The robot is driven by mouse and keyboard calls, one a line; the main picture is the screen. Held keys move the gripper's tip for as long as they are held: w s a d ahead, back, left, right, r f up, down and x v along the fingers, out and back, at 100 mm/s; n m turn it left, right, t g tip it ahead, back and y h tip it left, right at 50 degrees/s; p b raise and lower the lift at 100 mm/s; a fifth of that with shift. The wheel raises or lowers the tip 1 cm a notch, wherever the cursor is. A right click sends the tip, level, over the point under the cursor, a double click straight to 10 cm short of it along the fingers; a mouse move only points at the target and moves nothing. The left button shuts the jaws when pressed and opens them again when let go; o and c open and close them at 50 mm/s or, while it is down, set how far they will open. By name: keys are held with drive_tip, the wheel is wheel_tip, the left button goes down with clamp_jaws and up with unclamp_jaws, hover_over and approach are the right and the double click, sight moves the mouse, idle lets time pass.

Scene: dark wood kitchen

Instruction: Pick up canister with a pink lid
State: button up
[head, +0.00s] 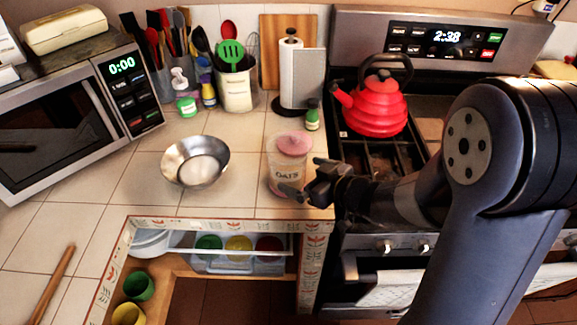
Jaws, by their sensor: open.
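The canister (284,168) is clear with an OATS label and a pink lid (293,143). It stands upright on the tiled counter near the front right corner, beside the stove. My gripper (300,193) reaches in from the right at the canister's lower right side. Its jaws are open, and a dark fingertip overlaps the canister's lower part in the head view. I cannot tell whether the fingers touch it or only pass in front of it.
A metal bowl (195,162) sits left of the canister. A paper towel holder (297,80) and small green-capped bottle (312,115) stand behind. A red kettle (377,106) is on the stove. The counter edge (225,226) is close in front, with open shelves below.

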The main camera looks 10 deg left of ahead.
drive_tip(key=shift+x, duration=2.7)
drive_tip(key=shift+w+d, duration=0.1)
drive_tip(key=shift+w, duration=0.05)
drive_tip(key=c, duration=1)
drive_tip(key=shift+c, duration=0.7)
drive_tip(key=shift+r, duration=0.2)
